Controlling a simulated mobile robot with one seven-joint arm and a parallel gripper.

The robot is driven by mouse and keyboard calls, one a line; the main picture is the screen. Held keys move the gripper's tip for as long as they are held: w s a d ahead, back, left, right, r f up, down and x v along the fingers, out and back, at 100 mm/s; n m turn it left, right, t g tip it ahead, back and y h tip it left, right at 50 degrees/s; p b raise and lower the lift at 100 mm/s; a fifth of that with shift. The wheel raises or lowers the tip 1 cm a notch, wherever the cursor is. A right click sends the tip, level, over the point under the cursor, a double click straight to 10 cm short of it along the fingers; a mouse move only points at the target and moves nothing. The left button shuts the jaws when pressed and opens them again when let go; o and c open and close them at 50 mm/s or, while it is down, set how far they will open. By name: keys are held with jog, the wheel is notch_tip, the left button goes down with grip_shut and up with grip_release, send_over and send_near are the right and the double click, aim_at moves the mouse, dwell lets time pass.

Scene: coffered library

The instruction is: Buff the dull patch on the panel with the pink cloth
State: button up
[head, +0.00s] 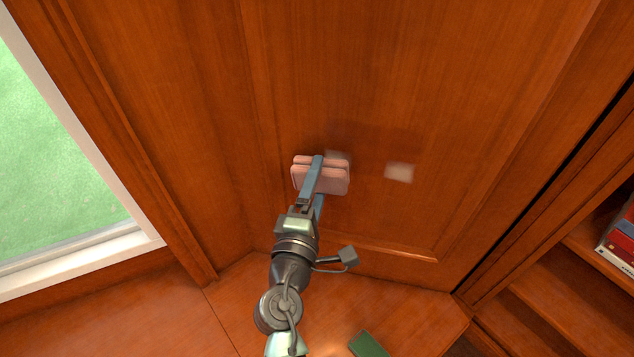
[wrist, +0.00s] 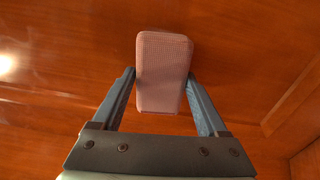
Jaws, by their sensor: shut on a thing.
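The pink cloth (head: 336,182), a folded pad, is held in front of the wooden panel (head: 400,90) in the head view. My gripper (head: 317,177) is shut on it, one finger on each side. In the wrist view the cloth (wrist: 165,65) stands between the two blue-grey fingers of my gripper (wrist: 162,85). A pale dull patch (head: 400,172) shows on the panel, to the right of the cloth and apart from it. A fainter pale patch (head: 338,156) lies just behind the cloth's upper right edge, partly hidden. I cannot tell whether the cloth touches the panel.
A window (head: 60,170) is at the left. Shelves with books (head: 620,240) stand at the right. A wooden ledge (head: 235,300) runs below the panel, with a green object (head: 367,345) on it at the bottom. The panel's upper part is clear.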

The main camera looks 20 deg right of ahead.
aim_at(336, 187)
jog(key=shift+x, duration=1.05)
jog(key=shift+d, duration=0.1)
dwell(0.3)
jog(key=shift+s+d, duration=0.9)
jog(key=shift+d, duration=0.35)
jog(key=shift+s+d+r+p, duration=0.1)
jog(key=shift+s+d+p, duration=0.3)
jog(key=shift+d, duration=0.5)
jog(key=shift+s+d+f+p, duration=0.1)
jog(key=shift+s+d+p, duration=0.3)
jog(key=shift+d, duration=0.55)
jog(key=shift+s+d+r+p, duration=0.1)
jog(key=shift+s+d+p, duration=0.15)
jog(key=shift+s+d, duration=0.5)
jog(key=shift+s+d+p, duration=0.45)
jog(key=shift+s+d, duration=0.05)
jog(key=shift+d, duration=0.55)
jog(key=shift+s+d+p, duration=0.4)
jog(key=shift+s+d, duration=0.1)
jog(key=shift+d, duration=0.5)
jog(key=shift+s+d+p, duration=0.45)
jog(key=shift+s+d, duration=0.05)
jog(key=shift+d, duration=0.55)
